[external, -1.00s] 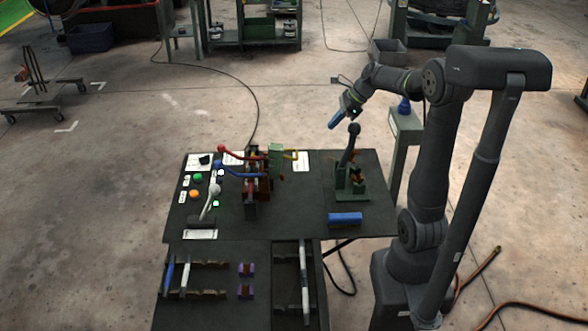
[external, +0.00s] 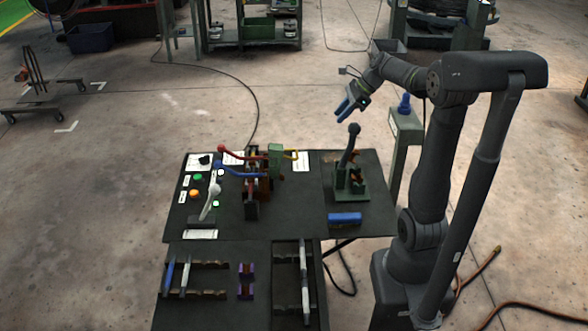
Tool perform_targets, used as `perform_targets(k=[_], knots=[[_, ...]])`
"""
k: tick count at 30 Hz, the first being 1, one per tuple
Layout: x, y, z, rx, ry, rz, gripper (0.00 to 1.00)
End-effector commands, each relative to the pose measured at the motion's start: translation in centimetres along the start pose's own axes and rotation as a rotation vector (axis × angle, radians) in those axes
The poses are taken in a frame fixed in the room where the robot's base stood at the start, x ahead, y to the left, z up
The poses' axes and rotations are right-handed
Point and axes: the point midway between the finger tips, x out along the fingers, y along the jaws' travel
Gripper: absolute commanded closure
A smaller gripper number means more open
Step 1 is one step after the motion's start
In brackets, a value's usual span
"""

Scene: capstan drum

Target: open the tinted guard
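I cannot clearly pick out a tinted guard at this size. A small dark piece (external: 204,160) sits on the white plate at the back left of the dark bench, but I cannot tell whether it is the guard. My gripper (external: 345,113) has blue fingers that show apart, with nothing between them. It hangs in the air in the upper middle of the view, clear of the bench parts. A green stand with a black-knobbed lever (external: 351,145) shows below it.
A grey-knobbed lever (external: 210,202) is near the green button (external: 198,177) and orange button (external: 195,194). A blue block (external: 345,219) lies front right. Racks with rods fill the front.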

Motion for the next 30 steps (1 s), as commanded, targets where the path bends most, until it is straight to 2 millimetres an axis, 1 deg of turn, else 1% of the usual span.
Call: perform_targets(k=[2,5,8,11,12,14,15,17,18,21,24,27,30], knots=[[0.1,0.0,0.0,-0.001,0.001,0.001,0.67],[1.0,0.3,0.0,-0.031,0.015,0.012,0.67],[3.7,1.2,-0.1,-0.123,0.059,0.044,0.67],[7.6,2.7,-0.6,-0.276,0.131,0.088,0.67],[9.3,3.4,-1.1,-0.347,0.166,0.108,0.67],[11.9,4.5,-2.0,-0.457,0.226,0.131,0.67],[13.6,5.1,-3.1,-0.535,0.277,0.141,0.67],[15.8,5.8,-4.9,-0.64,0.354,0.142,0.67],[16.9,6.0,-6.1,-0.7,0.4,0.135,0.67],[19.1,6.2,-8.8,-0.834,0.494,0.097,0.67],[20.8,6.2,-10.5,-0.938,0.545,0.033,0.67],[21.9,5.8,-11.4,-1.005,0.559,-0.051,0.67],[22.7,5.3,-11.8,-1.035,0.55,-0.144,0.67]])
